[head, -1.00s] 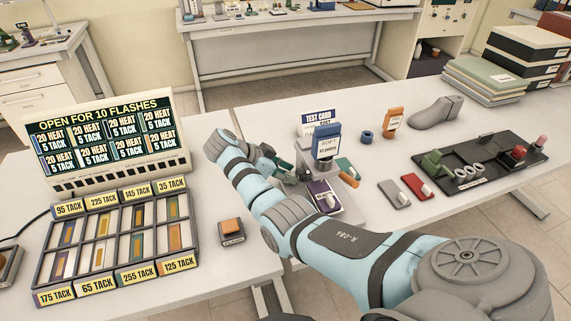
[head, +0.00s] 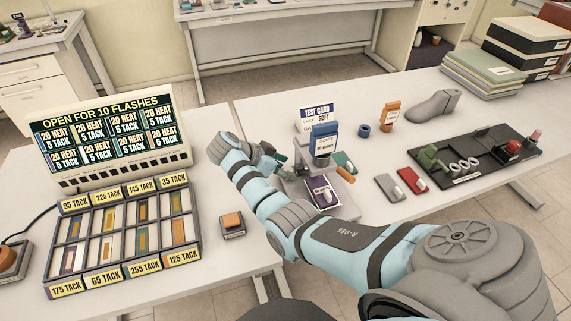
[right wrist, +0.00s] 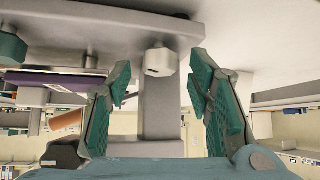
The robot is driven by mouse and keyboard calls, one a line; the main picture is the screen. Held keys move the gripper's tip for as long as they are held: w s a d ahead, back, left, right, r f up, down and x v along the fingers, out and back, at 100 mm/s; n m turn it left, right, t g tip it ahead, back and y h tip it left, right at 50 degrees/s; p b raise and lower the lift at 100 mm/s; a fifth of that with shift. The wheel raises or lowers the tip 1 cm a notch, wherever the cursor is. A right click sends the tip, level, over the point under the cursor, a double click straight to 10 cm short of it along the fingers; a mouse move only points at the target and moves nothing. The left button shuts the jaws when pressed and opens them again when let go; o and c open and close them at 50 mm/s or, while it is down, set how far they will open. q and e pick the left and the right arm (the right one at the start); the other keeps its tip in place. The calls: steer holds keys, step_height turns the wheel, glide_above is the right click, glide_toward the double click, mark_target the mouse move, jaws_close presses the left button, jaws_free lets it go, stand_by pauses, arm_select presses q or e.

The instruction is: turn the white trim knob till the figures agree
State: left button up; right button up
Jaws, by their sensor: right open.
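The tester (head: 345,208) stands on the table behind my right forearm, with a blue block (head: 324,138), an orange handle (head: 345,174) and a purple piece (head: 322,192) on it. A white faceted knob (right wrist: 160,62) with a dark mark shows in the right wrist view, under a grey beam. My right gripper (right wrist: 160,82) is open, its green-padded fingers on either side of the knob with gaps visible. In the head view the right gripper (head: 272,156) is partly hidden by its arm, and I cannot make out the knob. The test card (head: 317,113) reads SOFT. My left gripper is out of view.
A display (head: 108,138) and a tray of labelled samples (head: 122,232) stand at left. An orange-topped block (head: 232,224) sits near the front edge. Grey (head: 390,188) and red (head: 411,180) pieces, a black board (head: 480,160) and a grey shoe form (head: 433,106) are at right.

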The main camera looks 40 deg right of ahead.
steer(key=v, duration=1.1)
steer(key=shift+a+r, duration=0.15)
steer(key=shift+r, duration=0.05)
steer(key=shift+f, duration=0.1)
